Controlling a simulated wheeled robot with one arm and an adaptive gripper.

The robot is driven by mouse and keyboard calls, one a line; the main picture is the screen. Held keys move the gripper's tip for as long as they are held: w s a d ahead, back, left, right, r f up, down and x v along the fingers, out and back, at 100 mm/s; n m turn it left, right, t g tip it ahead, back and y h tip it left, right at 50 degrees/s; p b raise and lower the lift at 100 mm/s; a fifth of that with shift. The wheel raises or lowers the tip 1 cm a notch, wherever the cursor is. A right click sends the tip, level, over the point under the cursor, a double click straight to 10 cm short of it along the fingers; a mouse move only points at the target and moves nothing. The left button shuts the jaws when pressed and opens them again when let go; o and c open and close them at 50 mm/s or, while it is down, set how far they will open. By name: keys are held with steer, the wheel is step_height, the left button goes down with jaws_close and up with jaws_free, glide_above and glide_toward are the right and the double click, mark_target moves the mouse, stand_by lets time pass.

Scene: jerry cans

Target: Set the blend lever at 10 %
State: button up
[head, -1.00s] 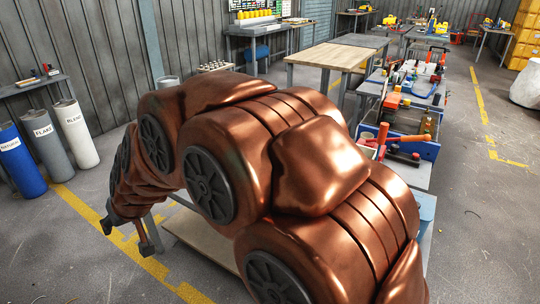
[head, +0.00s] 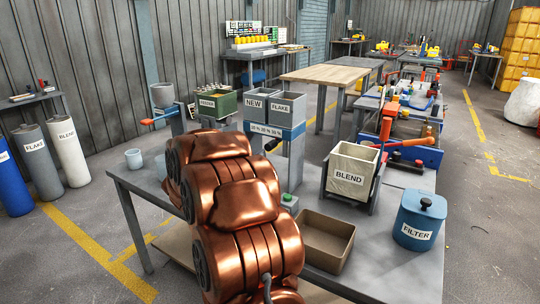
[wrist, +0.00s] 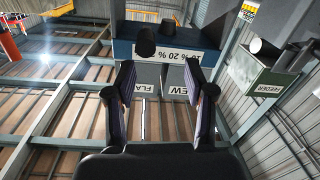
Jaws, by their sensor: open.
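In the head view, the blend lever's black knob (head: 272,144) sticks out from the blue panel (head: 291,131) under a white percent scale (head: 266,129). I cannot tell exactly which mark it points to. In the wrist view, which is upside down, two dark knob-like parts show: a nearer one (wrist: 146,40) and another (wrist: 167,27). The scale (wrist: 178,74) there reads "10 % 20 %" and is partly cut off. My gripper (wrist: 160,70) is open and empty, its fingers either side of the view in front of the panel. My arm hides the gripper in the head view.
The NEW bin (head: 255,105) and FLAKE bin (head: 285,108) stand above the panel. A green FEEDER box (head: 216,104) is to their left. The BLEND bin (head: 350,172), a brown tray (head: 325,243) and a blue FILTER pot (head: 418,220) stand on the grey table (head: 385,258).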

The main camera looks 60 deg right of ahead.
mark_target(271, 146)
steer(key=shift+g, duration=0.6)
steer(key=shift+s+d+b, duration=0.1)
steer(key=shift+s+d, duration=0.1)
steer(key=shift+d, duration=1.25)
steer(key=shift+s+d+b, duration=0.15)
steer(key=shift+s+d, duration=0.05)
steer(key=shift+d, duration=1.25)
steer(key=shift+s+d+b, duration=0.1)
steer(key=shift+s+d, duration=0.1)
steer(key=shift+d, duration=1.25)
jaws_close()
